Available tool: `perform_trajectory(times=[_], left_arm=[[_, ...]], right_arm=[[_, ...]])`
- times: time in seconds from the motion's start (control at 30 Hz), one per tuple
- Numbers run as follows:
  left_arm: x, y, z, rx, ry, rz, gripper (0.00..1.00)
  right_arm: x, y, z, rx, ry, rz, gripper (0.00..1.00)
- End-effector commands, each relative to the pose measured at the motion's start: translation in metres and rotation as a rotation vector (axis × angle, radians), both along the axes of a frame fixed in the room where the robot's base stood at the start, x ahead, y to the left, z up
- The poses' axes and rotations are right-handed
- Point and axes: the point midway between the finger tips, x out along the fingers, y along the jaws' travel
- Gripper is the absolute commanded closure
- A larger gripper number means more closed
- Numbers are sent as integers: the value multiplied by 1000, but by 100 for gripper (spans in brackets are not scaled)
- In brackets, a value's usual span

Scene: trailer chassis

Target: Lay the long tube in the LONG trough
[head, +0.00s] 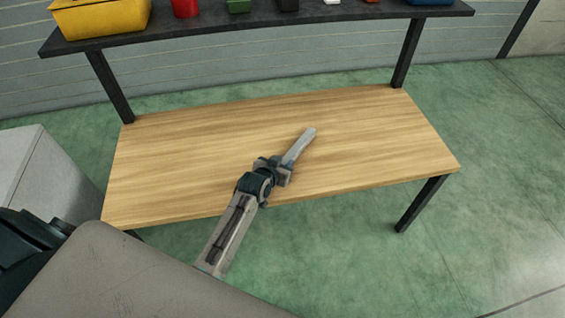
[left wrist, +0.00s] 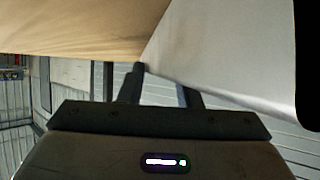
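My left arm reaches over the wooden table in the head view, and its gripper end (head: 301,145) shows as a slim grey shape above the bare top. I cannot make out separate fingers there. In the left wrist view two dark fingers of my left gripper (left wrist: 160,80) stand apart, with nothing seen between them. A large smooth grey surface covers the tip of the right-hand finger; I cannot tell what it is. I cannot make out the long tube or the long trough in either view. My right gripper is not in view.
The wooden table (head: 190,160) looks clear apart from my arm above it. A dark raised shelf (head: 330,14) runs along its back, holding a yellow bin (head: 100,18), a red item (head: 185,8) and several other things. A grey cabinet (head: 25,165) stands at the left.

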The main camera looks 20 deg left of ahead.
Motion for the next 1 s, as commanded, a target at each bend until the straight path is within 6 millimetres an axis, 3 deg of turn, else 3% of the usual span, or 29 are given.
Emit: perform_trajectory(times=[0.03,0.1,0.47,0.63,1.0], left_arm=[[0,0,0,0,0,0,61],[0,0,0,0,0,0,48],[-2,0,3,0,0,0,47],[-24,2,14,0,1,0,47],[-89,5,50,1,1,0,47]], right_arm=[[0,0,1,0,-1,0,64],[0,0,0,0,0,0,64],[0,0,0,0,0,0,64],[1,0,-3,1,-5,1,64],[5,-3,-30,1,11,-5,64]])
